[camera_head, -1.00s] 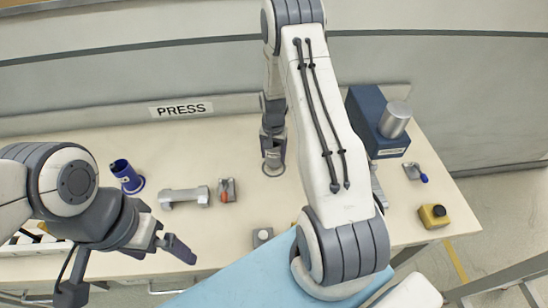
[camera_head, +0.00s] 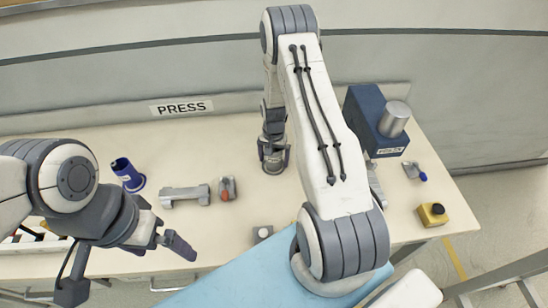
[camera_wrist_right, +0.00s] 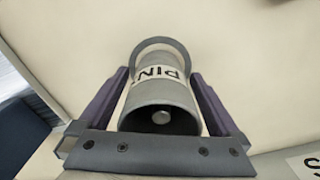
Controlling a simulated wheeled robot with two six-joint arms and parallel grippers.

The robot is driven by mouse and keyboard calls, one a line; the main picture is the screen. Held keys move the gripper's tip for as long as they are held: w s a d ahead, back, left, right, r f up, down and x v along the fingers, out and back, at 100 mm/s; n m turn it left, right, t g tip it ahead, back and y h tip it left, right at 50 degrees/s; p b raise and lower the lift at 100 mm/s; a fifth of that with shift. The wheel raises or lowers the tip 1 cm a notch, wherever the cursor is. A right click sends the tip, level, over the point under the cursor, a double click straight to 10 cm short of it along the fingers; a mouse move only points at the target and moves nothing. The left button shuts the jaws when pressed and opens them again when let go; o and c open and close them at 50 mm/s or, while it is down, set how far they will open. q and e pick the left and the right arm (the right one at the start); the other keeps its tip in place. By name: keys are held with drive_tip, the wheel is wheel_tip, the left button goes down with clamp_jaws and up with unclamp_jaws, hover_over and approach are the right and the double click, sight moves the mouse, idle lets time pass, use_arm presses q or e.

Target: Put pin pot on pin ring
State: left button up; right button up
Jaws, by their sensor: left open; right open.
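The grey pin pot (camera_wrist_right: 162,96), marked PIN, stands between the fingers of my right gripper (camera_wrist_right: 162,103). Both fingers are open, one on each side of it, with small gaps visible. Its open mouth with a round knob inside faces the camera. The grey pin ring (camera_wrist_right: 160,42) shows at the pot's far end; the pot's base appears to be within it, though part is hidden. In the head view my right gripper (camera_head: 273,158) is over the ring, around the pot. My left gripper (camera_head: 168,240) is open and empty at the front left of the table.
A blue pot (camera_head: 127,174) stands on a blue ring at the left. A grey fixture (camera_head: 185,196) and a small clamp with a red part (camera_head: 227,190) lie mid-table. A blue press (camera_head: 375,122) and a yellow button box (camera_head: 433,214) are at the right.

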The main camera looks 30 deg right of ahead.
drive_tip(key=shift+r, duration=0.15)
wheel_tip(320, 180, up, 11)
drive_tip(key=b, duration=0.2)
drive_tip(key=shift+b, duration=0.3)
drive_tip(key=shift+r, duration=0.5)
wheel_tip(320, 180, down, 13)
drive_tip(key=shift+r+p, duration=0.1)
drive_tip(key=shift+p, duration=1.05)
drive_tip(key=shift+r, duration=1.2)
